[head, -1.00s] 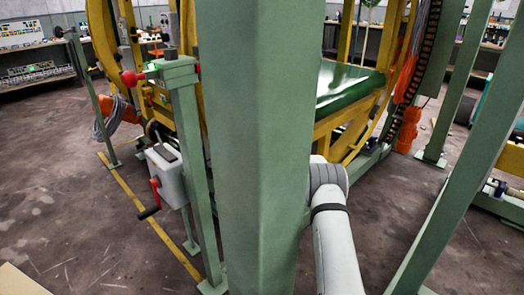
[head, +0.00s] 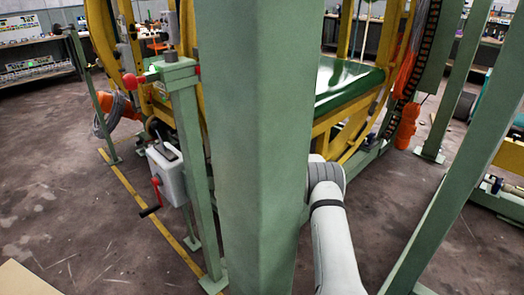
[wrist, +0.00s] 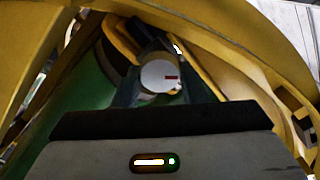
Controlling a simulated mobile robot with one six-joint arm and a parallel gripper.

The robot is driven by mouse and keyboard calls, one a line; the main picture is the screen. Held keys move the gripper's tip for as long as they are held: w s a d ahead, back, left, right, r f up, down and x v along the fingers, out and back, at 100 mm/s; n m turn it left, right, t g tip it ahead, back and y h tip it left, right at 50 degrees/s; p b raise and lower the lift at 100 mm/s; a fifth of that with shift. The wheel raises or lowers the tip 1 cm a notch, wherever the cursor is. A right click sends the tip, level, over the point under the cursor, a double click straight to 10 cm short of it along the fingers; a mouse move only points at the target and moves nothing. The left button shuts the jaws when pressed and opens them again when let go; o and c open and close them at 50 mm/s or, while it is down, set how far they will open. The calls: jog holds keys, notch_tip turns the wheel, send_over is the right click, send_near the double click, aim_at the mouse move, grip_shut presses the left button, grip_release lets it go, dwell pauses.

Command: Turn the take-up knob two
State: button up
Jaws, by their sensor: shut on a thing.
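The take-up knob (wrist: 160,74) is a round pale grey cap with a short red mark on its right half, near the middle of the wrist view. My gripper (wrist: 158,92) is shut on it, with a dark finger on either side of the cap. The knob's base and the finger contact are partly hidden. In the head view a thick green post hides the knob and my gripper. Only part of my pale arm (head: 332,225) shows to the right of that post.
The green post (head: 255,150) stands close in front. Yellow ring frames and a green bed (head: 345,85) lie behind it. A grey box with a red-and-black crank (head: 166,175) is at left. Another green post (head: 455,160) slants at right. Open floor lies at far left.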

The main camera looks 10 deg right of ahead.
jog(key=shift+s+a+f+m, duration=0.15)
jog(key=shift+f+m, duration=0.25)
jog(key=shift+m, duration=0.1)
jog(key=o, duration=1)
jog(key=shift+r, duration=0.3)
jog(key=v, duration=0.7)
jog(key=shift+s+d+p, duration=0.2)
jog(key=shift+d+p, duration=0.1)
jog(key=shift+p, duration=0.1)
